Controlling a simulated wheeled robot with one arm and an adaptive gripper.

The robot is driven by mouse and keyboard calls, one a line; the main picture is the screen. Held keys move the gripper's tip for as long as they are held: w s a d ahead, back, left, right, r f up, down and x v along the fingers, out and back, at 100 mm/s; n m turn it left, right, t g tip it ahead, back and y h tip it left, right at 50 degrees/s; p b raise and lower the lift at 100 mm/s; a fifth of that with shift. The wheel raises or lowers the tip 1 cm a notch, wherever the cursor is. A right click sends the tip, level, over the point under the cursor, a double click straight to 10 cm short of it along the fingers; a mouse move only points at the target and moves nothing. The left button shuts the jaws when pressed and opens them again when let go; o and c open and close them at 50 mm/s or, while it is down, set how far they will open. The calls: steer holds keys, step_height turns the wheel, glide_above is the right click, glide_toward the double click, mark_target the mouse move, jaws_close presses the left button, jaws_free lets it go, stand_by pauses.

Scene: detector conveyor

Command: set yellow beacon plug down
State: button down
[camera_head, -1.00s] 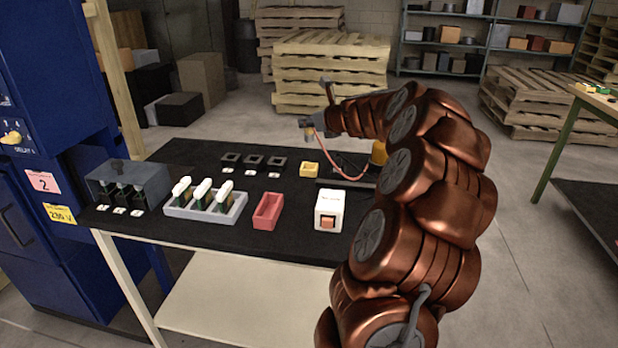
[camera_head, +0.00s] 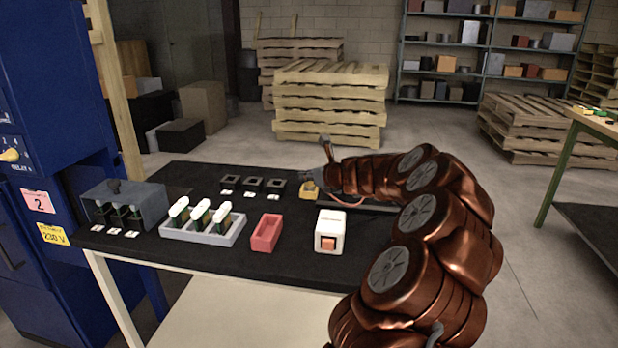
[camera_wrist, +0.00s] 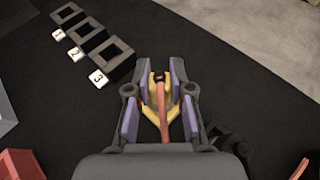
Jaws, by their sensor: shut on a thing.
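My gripper (camera_wrist: 153,95) reaches over the black tabletop, its purple-padded fingers closed around the yellow beacon plug (camera_wrist: 155,107). A red-orange cable (camera_wrist: 163,118) runs from the plug back toward my wrist. In the head view my gripper (camera_head: 320,181) is low at the small yellow holder (camera_head: 308,191) on the table. The plug is largely hidden there by my gripper. In the wrist view yellow parts overlap between the fingers, so I cannot tell whether the plug touches the holder or sits in it.
Three dark square sockets (camera_head: 253,183) with number labels stand left of my gripper. Nearer are a grey tray (camera_head: 232,236) with several white-topped parts, a red bin (camera_head: 266,233) and a white switch box (camera_head: 330,228). A grey box (camera_head: 150,200) stands at the left.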

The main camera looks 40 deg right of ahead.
steer(key=c, duration=1)
jaws_free()
steer(key=shift+f, duration=0.1)
steer(key=shift+c, duration=0.2)
steer(key=shift+s+r, duration=0.2)
steer(key=shift+r, duration=0.05)
steer(key=p+v, duration=0.2)
steer(key=v, duration=0.9)
steer(key=shift+s, duration=0.3)
steer(key=shift+a, duration=0.1)
